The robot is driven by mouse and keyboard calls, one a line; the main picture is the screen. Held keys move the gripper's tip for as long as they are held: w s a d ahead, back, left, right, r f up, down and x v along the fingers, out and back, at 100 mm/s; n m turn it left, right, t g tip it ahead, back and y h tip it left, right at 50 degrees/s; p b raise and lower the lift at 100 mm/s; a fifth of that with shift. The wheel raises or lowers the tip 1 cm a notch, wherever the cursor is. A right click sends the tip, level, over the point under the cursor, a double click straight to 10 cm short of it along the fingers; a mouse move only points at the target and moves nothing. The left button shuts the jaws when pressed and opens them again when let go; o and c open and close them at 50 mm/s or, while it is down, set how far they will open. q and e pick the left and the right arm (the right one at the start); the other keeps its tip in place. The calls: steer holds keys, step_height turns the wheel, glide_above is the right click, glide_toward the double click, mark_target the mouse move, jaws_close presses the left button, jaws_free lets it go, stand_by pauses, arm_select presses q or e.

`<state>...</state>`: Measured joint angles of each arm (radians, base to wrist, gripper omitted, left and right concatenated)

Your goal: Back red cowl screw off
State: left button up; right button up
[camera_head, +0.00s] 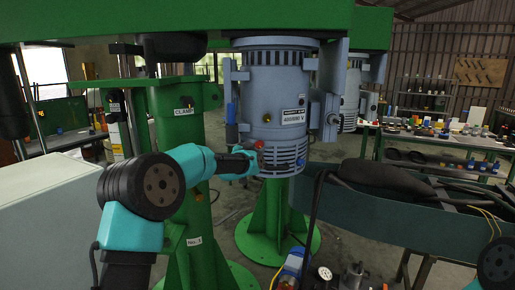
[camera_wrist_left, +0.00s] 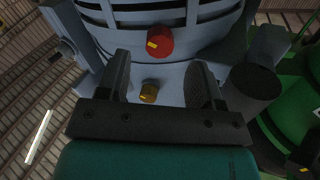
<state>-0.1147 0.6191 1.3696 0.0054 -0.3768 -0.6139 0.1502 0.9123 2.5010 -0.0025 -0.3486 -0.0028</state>
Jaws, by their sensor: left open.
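The red cowl screw (camera_head: 260,145) is a small round red knob on the front of the grey motor housing (camera_head: 272,85), just above its lower slotted band. It also shows in the left wrist view (camera_wrist_left: 159,41), with a small yellow mark on its face, beyond my fingertips. My left gripper (camera_head: 252,160) is at the housing front, beside and slightly below the red screw in the head view. In the left wrist view the gripper (camera_wrist_left: 160,66) is open, its two fingers apart with nothing held. A brass knob (camera_wrist_left: 149,93) shows between the fingers. My right gripper is out of view.
A green pedestal (camera_head: 278,215) stands below and a green column (camera_head: 185,130) at left. A dark green bench (camera_head: 400,215) with black hoses lies at right.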

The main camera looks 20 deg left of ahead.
mark_target(258, 146)
arm_select(q)
steer(key=shift+w+d, duration=0.15)
steer(key=shift+w, duration=0.9)
steer(key=shift+w+d, duration=0.1)
steer(key=shift+w, duration=0.95)
steer(key=c, duration=0.9)
